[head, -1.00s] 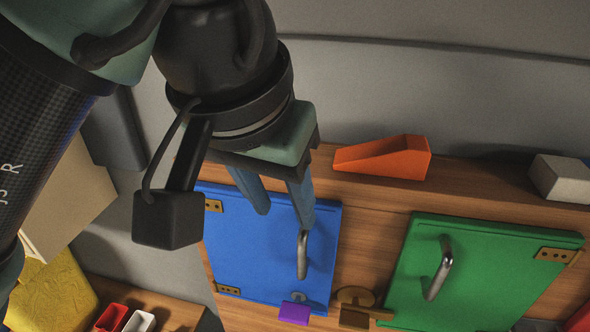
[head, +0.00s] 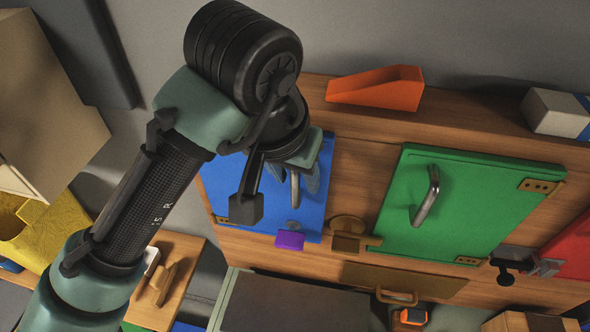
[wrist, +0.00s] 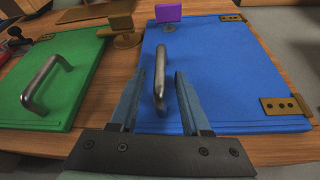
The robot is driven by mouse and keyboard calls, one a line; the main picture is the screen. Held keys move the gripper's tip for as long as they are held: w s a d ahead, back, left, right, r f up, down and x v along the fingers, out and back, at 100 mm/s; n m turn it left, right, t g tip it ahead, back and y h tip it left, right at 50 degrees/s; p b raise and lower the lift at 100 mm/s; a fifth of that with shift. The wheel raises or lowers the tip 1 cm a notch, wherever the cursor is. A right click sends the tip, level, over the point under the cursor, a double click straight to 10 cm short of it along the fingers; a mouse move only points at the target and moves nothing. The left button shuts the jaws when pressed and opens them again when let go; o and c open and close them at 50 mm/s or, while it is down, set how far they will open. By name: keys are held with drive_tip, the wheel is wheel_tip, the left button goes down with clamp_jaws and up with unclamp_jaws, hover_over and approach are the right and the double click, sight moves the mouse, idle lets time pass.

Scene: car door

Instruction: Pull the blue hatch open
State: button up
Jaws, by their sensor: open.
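The blue hatch (head: 268,205) is a flat panel on the wooden cabinet front, and it looks closed. It also fills the right side of the wrist view (wrist: 215,65). Its metal bar handle (wrist: 160,77) stands out from the panel, and in the head view it shows in part below my gripper (head: 295,188). In the wrist view my gripper (wrist: 155,105) is open, with its blue-grey fingers on either side of the near part of the handle. I cannot tell whether a finger touches it. A purple block (head: 289,240) sits at the hatch's edge, by a small round lock (head: 293,225).
A brown wooden turn latch (head: 347,235) lies between the blue hatch and a green hatch (head: 460,205) with its own handle (head: 427,195). An orange wedge (head: 378,90) and a white box (head: 553,112) rest on the top ledge. A dark surface (head: 295,305) lies below.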

clamp_jaws()
idle(1.4)
